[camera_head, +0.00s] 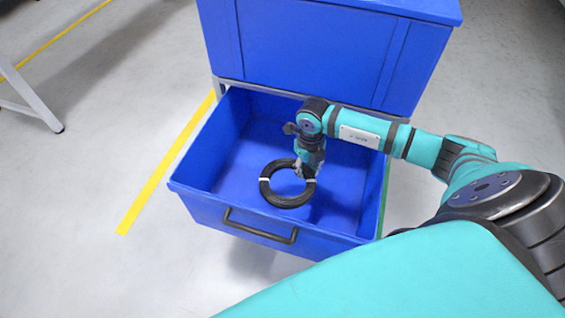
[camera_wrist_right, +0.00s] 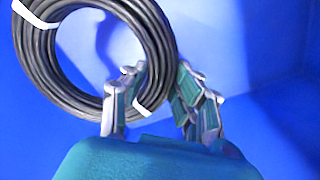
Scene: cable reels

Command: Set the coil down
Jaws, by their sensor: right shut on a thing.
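The coil (camera_head: 276,199) is a black cable ring with white ties, seen over the floor of an open blue drawer (camera_head: 203,208). My right gripper (camera_head: 307,172) reaches down into the drawer and is shut on the right side of the ring. In the right wrist view, the coil (camera_wrist_right: 40,72) fills the upper left, and the right gripper's fingers (camera_wrist_right: 155,100) straddle its lower right edge near a white tie. Whether the coil touches the drawer floor is hard to tell. My left gripper is not in view.
A blue cabinet (camera_head: 310,50) stands behind and above the drawer. A dark handle (camera_head: 260,228) is on the drawer's front wall. Drawer floor left of the coil is bare. A yellow line (camera_head: 165,170) marks the grey floor at left.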

